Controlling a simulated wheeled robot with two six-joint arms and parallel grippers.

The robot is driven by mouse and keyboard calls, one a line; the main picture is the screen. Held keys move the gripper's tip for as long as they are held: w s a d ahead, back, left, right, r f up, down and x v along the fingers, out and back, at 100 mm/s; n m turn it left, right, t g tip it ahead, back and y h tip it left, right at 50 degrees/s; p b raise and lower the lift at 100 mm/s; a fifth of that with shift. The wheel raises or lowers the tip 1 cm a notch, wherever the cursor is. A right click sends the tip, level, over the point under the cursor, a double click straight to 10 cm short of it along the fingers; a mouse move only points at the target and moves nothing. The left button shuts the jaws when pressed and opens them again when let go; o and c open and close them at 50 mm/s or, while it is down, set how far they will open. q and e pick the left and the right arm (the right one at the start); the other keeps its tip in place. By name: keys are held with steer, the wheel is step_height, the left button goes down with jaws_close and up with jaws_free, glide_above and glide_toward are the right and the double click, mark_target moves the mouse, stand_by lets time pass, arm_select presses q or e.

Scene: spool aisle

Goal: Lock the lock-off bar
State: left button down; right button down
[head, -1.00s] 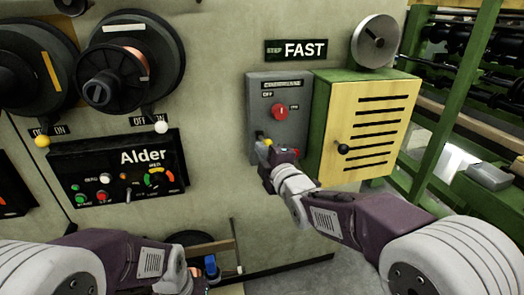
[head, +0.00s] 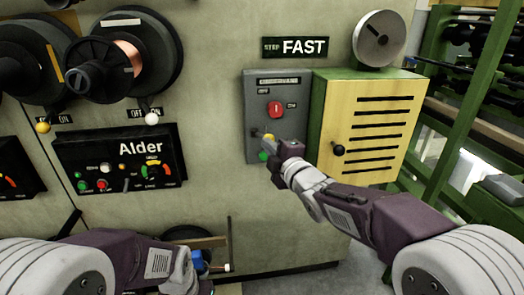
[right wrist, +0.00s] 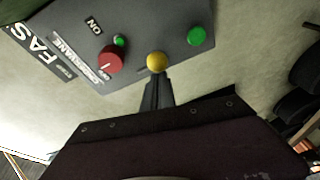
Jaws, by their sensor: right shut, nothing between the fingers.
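The grey switch box (head: 255,120) is on the wall below the FAST sign in the head view. It carries a red knob (head: 275,109) between OFF and ON labels, a yellow ball-shaped knob (head: 269,137) and a green button (head: 263,155). No separate lock-off bar can be made out; I cannot tell whether the yellow knob belongs to it. My right gripper (head: 277,149) is shut and empty, close to the yellow knob. In the right wrist view, its dark fingers (right wrist: 156,90) end at the yellow knob (right wrist: 157,61); contact is unclear.
A yellow-fronted cabinet (head: 371,133) with a green side and a black knob stands just right of the switch box. The Alder control panel (head: 119,160) is on the wall at left, below wire spools (head: 125,60). A green rack stands at far right.

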steer(key=shift+w+d+p, duration=0.15)
steer(key=shift+w+d, duration=0.65)
steer(key=shift+w, duration=0.3)
steer(key=shift+w+d+p, duration=0.2)
steer(key=shift+w+d, duration=0.65)
steer(key=shift+w, duration=0.3)
steer(key=shift+w+d+p, duration=0.15)
steer(key=shift+w+d, duration=0.65)
steer(key=shift+w, duration=0.3)
glide_toward(278, 128)
steer(key=v, duration=0.4)
steer(key=shift+s+d, duration=0.1)
steer(key=shift+s, duration=0.2)
